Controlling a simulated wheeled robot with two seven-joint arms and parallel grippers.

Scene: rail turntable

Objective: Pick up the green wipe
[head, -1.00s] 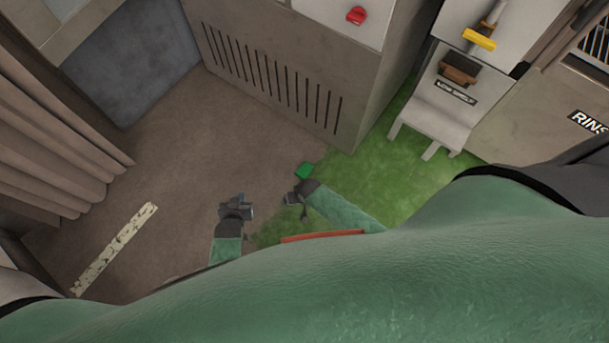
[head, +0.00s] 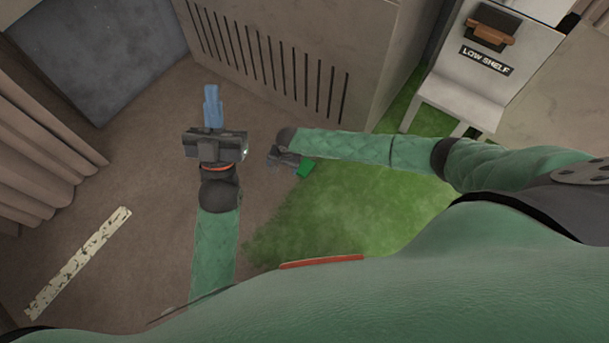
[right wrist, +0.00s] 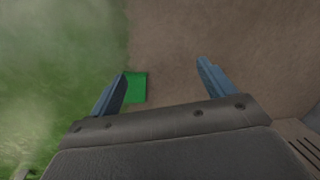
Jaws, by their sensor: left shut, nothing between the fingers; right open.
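The green wipe (head: 306,169) is a small bright green square at the edge of the green floor patch, just beside my right gripper (head: 284,160) in the head view. In the right wrist view the wipe (right wrist: 136,88) lies below the open fingers of my right gripper (right wrist: 162,80), close to the left finger and inside the gap. The gripper is empty; its height above the wipe is hard to tell. My left gripper (head: 213,105) is shut and empty, its blue fingers together, to the left over the brown floor.
A slatted grey cabinet (head: 300,60) stands behind both grippers. A low white shelf (head: 462,100) marked LOW SHELF, with a brown item (head: 490,37), is at the upper right. A pale worn strip (head: 78,262) lies at lower left. Brown floor between is clear.

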